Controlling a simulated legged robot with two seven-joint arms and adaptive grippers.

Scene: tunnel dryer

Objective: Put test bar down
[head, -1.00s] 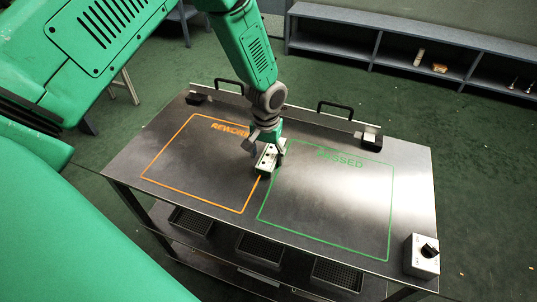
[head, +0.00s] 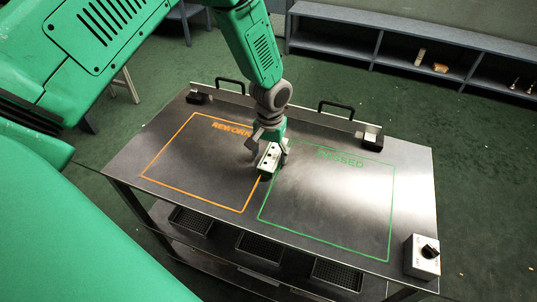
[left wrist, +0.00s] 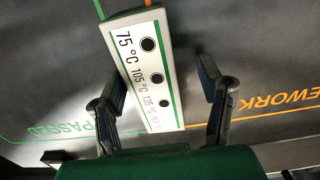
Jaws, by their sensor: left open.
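The test bar (head: 269,158) is a white bar with black dots, at the gap between the orange REWORK outline (head: 160,150) and the green PASSED outline (head: 392,210). In the left wrist view the bar (left wrist: 143,62) shows temperature labels and green edges. My left gripper (head: 268,148) is directly over the bar. Its fingers (left wrist: 162,80) are open on either side, with visible gaps to the bar. Whether the bar's underside rests on the table is hidden. My right gripper is not in view.
The dark metal table (head: 415,170) is clear inside both outlines. A grey switch box (head: 422,256) stands at its front right corner. Black handles (head: 336,108) and a raised rail line the back edge. Dark trays (head: 337,274) sit on the lower shelf.

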